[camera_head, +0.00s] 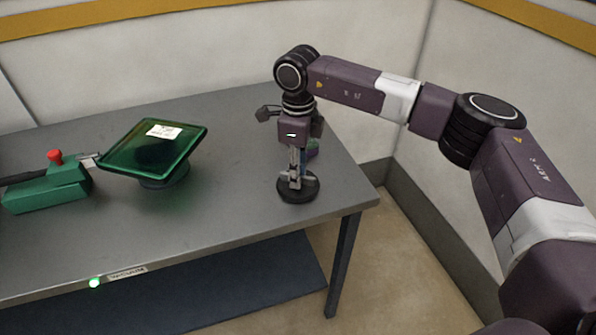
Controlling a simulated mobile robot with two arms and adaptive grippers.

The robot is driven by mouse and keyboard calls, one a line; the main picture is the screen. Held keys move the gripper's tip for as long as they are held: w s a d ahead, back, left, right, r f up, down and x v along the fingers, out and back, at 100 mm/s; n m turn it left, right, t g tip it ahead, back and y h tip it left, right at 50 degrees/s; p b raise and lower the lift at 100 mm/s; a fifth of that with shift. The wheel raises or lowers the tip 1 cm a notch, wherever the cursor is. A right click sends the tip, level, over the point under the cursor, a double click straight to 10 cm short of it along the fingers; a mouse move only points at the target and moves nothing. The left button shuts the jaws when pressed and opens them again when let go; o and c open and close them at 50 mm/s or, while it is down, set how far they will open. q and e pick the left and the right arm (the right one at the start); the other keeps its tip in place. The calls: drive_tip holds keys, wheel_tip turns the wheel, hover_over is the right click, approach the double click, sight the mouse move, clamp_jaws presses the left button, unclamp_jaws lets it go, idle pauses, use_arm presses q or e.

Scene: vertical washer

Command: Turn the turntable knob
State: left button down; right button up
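My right gripper (296,178) points straight down at a black round disc (298,193) near the right end of the table. Its fingertips are close together at the top of the disc's middle. They hide most of what stands there, possibly the knob, and I cannot tell whether they hold it. A green, square, tilted tray (152,158) with a white label sits on a dark round base (163,179) left of the gripper. I cannot tell for sure which round part is the turntable. My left gripper is not in view.
A green block (48,190) with a red knob (55,156) stands left of the tray on the grey table (235,195). A small green and purple thing (312,148) is partly hidden behind my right gripper. A green light (95,283) is on the front edge. Walls stand behind.

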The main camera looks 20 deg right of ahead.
wheel_tip(320, 180, up, 12)
idle(0.6)
idle(1.0)
